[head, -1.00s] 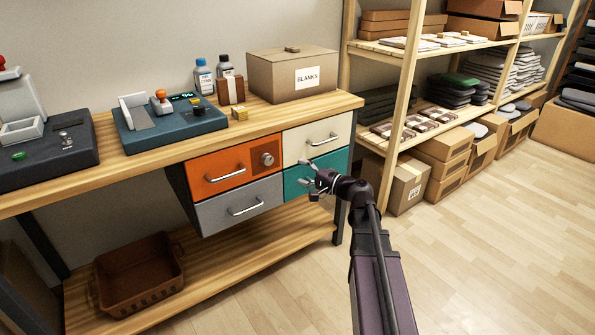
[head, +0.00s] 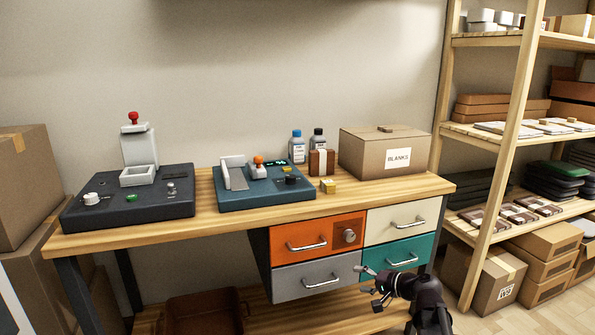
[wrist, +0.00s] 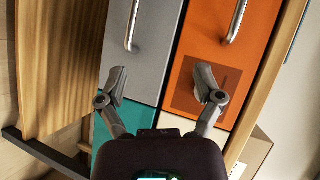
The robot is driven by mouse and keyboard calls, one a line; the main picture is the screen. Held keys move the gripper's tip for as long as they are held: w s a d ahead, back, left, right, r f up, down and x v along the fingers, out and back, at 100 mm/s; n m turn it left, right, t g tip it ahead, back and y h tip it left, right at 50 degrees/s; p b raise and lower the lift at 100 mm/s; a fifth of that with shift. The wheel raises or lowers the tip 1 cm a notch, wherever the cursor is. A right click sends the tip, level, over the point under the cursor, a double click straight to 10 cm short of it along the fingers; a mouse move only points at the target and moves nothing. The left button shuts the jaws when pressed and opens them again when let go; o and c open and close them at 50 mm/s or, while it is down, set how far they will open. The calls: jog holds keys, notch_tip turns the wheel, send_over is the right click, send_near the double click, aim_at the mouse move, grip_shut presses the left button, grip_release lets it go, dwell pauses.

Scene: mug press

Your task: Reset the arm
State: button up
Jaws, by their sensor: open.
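My gripper (head: 372,281) is at the lower right of the head view, in front of the drawer unit near the teal drawer (head: 416,247) and the grey drawer (head: 330,277). In the wrist view my gripper (wrist: 162,88) has its two fingers spread wide with nothing between them. Behind the fingers are the grey drawer front (wrist: 148,50) and the orange drawer front (wrist: 250,45), both seen turned on their side. All the drawers look shut.
On the wooden workbench (head: 225,224) stand a dark press machine (head: 95,205), a teal machine (head: 285,197), two bottles and a box labelled BLANKS (head: 365,150). A shelf rack (head: 500,150) with boxes stands at right. A brown bin (head: 205,315) sits on the lower shelf.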

jog(key=shift+s+a+f+n+g+h+p, duration=0.6)
jog(key=shift+s+f+n+g+h, duration=1)
jog(key=shift+s+f+g+h, duration=1.8)
jog(key=shift+s+a+f+n+g+h+p, duration=0.25)
jog(key=shift+s+f+n+g+h+p, duration=1)
jog(key=shift+s, duration=3.6)
notch_tip(320, 180, up, 37)
jog(key=h+p, duration=0.1)
jog(key=p, duration=3.5)
jog(key=shift+r+n+h+p, duration=0.2)
jog(key=shift+n+h+p, duration=0.15)
jog(key=shift+w, duration=0.1)
